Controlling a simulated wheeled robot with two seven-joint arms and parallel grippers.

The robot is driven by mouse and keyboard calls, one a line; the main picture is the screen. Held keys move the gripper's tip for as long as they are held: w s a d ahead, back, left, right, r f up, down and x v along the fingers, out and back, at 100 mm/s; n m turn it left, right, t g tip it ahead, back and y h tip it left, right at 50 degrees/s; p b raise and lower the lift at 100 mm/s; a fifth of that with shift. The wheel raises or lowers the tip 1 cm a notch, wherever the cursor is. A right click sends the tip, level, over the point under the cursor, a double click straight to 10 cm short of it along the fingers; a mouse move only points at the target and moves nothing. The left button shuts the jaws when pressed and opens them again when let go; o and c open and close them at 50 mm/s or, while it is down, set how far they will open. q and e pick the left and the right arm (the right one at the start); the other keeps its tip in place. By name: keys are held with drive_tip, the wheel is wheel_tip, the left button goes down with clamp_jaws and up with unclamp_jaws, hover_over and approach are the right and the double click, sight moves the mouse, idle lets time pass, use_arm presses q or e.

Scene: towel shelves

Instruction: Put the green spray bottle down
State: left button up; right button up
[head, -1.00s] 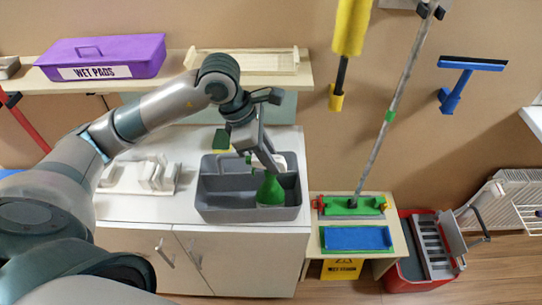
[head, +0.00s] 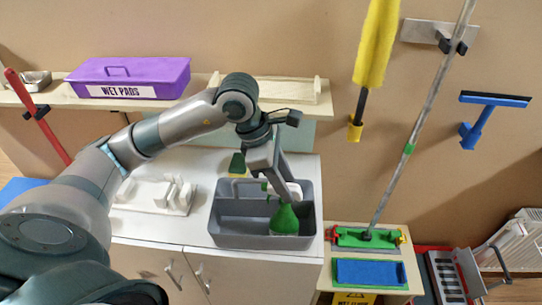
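The green spray bottle (head: 285,221) is upright inside the right part of the grey caddy (head: 262,242), with its lower end hidden by the caddy's front wall. My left gripper (head: 279,184) reaches down from above and is shut on the bottle's upper part. The gripper covers much of the spray head, and the fingertips are hard to make out. Whether the bottle rests on the caddy floor cannot be seen. My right gripper is not in view.
The caddy stands on a white cabinet (head: 180,226), right of white holders (head: 158,194). A purple wet pads box (head: 130,75) and a wooden tray (head: 300,90) are on the shelf behind. A blue pad tray (head: 370,273) and a mop (head: 400,165) are to the right.

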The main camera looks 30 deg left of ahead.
use_arm(q)
drive_tip(key=b+v, duration=0.2)
drive_tip(key=v, duration=0.7)
drive_tip(key=shift+r, duration=0.15)
drive_tip(key=shift+s+a+r+b, duration=0.15)
drive_tip(key=shift+a+r+b, duration=0.15)
drive_tip(key=shift+r, duration=0.25)
